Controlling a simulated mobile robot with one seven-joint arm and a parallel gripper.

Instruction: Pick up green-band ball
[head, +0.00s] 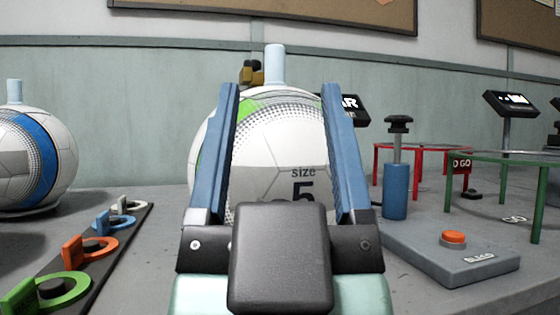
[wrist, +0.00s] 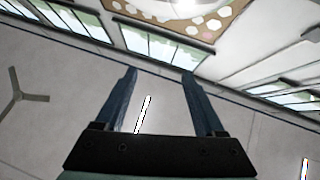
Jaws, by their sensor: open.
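The green-band ball (head: 280,150) is white with grey panels, black dots and "size 5" print. Its green band shows at the upper left, and a light blue peg stands out of its top. In the head view my gripper (head: 282,92) has its two blue fingers spread in front of the ball, overlapping its left and right sides. I cannot tell how far the ball is beyond the fingers.
A blue-band ball (head: 35,160) sits at the left. A dark strip with green (head: 65,287), orange and white rings lies at front left. At right are a blue pump (head: 396,190), a grey box with an orange button (head: 453,237), and red and green ring stands (head: 510,159).

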